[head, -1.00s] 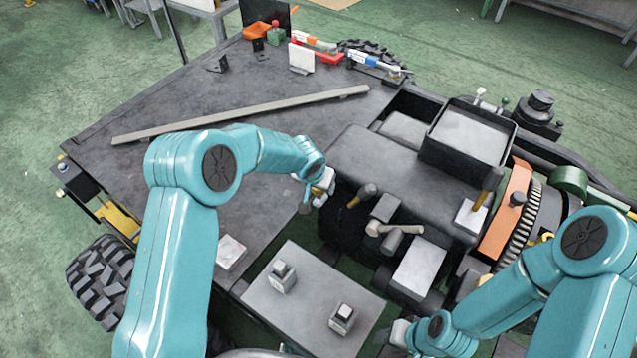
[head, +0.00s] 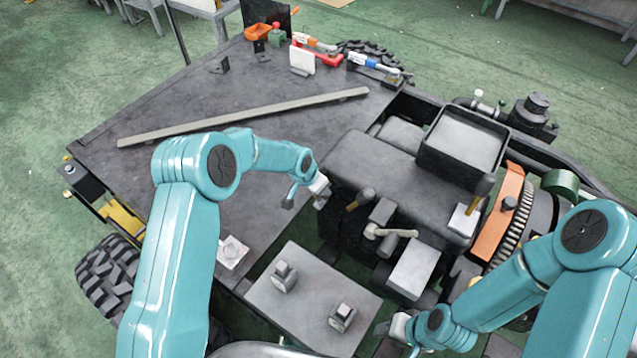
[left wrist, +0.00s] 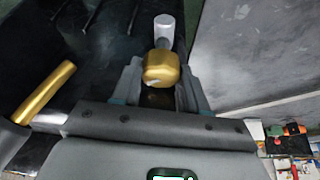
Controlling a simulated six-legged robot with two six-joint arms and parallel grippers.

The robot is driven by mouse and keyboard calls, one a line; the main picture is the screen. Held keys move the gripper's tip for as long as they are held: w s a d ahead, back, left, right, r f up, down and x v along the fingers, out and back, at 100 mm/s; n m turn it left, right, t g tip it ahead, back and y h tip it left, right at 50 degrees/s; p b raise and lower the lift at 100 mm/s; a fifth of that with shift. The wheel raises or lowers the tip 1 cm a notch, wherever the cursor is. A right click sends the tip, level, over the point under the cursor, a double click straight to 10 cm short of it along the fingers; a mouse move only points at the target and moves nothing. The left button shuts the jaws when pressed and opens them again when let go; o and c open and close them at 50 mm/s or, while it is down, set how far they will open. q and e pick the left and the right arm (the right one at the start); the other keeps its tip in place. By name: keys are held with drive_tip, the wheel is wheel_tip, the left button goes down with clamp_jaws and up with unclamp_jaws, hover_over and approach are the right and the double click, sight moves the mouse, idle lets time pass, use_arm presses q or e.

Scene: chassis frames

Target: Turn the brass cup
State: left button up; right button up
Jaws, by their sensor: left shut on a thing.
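The brass cup (left wrist: 160,68) is a short, rounded gold piece in front of a pale grey cylinder (left wrist: 164,28) in the left wrist view. My left gripper (left wrist: 158,85) has a finger on each side of the cup and is shut on it. In the head view my left gripper (head: 321,190) is at the left side of the black central block, and the cup is hidden there. My right gripper (head: 398,328) is low at the lower right, near the grey box, and its jaw opening is too small to judge.
A brass-coloured handle (left wrist: 45,92) stands left of the cup in the left wrist view. The black central block (head: 370,160) carries levers and a tray (head: 465,135). A long bar (head: 245,115) lies on the dark deck (head: 200,95). A grey plate (head: 310,310) holds two small blocks.

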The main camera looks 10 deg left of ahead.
use_arm(q)
drive_tip(key=shift+m+h+b, duration=0.3)
drive_tip(key=shift+m+b, duration=0.1)
drive_tip(key=shift+m, duration=0.5)
drive_tip(key=o, duration=1.1)
drive_tip(key=shift+a+r, duration=0.1)
drive_tip(key=shift+c, duration=0.2)
